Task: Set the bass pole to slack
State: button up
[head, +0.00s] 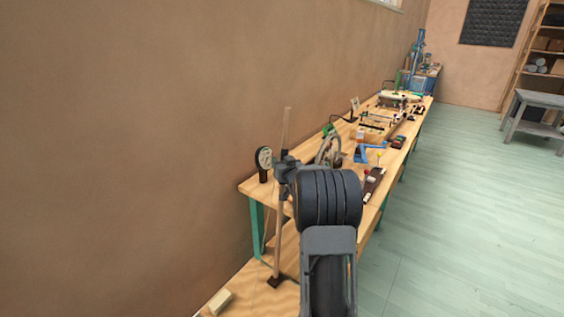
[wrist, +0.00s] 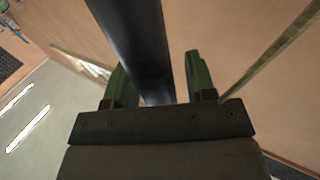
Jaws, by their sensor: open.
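The bass pole is a slim tan stick (head: 286,128) in the head view, close to upright with a slight lean. Its foot rests on a small dark block (head: 275,281) on the low wooden board. My gripper (head: 284,166) is at the pole's upper part and hides a stretch of it. In the wrist view my gripper (wrist: 157,62) is open, its two green fingers apart. A thick dark rod (wrist: 134,40) runs between them; I cannot tell whether it touches either. A thin tan strip (wrist: 270,62) slants past the right finger.
A long wooden bench (head: 250,186) runs along the wall, carrying a round dial gauge (head: 264,158), a blue stand (head: 370,152) and several tools. A pale block (head: 219,301) lies at the bottom left.

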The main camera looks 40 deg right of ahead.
grip_shut()
dwell(0.5)
